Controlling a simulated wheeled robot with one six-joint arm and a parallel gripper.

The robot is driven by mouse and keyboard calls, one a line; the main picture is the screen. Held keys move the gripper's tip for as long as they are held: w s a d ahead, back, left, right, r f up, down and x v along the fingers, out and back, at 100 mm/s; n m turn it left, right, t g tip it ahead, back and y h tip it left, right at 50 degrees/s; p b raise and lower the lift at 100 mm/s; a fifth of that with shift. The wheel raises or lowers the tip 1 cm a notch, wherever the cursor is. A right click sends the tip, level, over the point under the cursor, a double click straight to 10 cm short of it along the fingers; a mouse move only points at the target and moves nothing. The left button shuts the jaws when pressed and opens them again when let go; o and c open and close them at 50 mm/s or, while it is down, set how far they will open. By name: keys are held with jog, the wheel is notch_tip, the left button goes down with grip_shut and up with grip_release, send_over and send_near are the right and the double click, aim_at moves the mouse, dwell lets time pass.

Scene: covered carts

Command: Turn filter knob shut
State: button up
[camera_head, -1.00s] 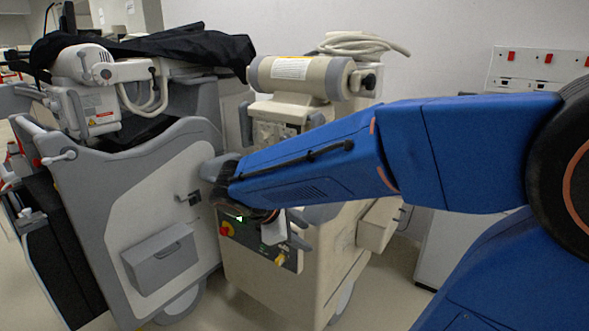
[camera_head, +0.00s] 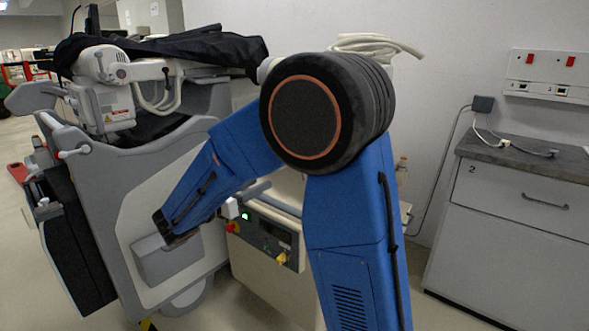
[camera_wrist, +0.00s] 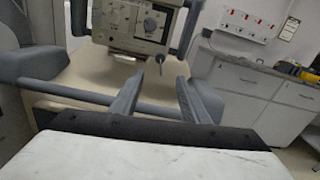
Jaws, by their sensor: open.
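The beige cart (camera_head: 270,285) has a front control panel with a yellow knob (camera_head: 282,258), a red knob (camera_head: 232,227) and a small green light. I cannot tell which knob is the filter knob. In the wrist view, a panel with dials (camera_wrist: 130,28) lies ahead at the top, with a small dark knob or lever (camera_wrist: 160,59) below its right part. My gripper (camera_wrist: 161,76) is open and empty, its two grey fingers apart and pointing toward that panel without visible contact. In the head view my forearm slants down left, and the fingers cannot be made out.
A grey cabinet (camera_head: 510,225) stands right, below a wall socket panel (camera_head: 545,75). Floor shows between the beige cart and cabinet.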

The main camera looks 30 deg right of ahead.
jog(key=x, duration=1.7)
jog(key=shift+f, duration=0.1)
grip_shut()
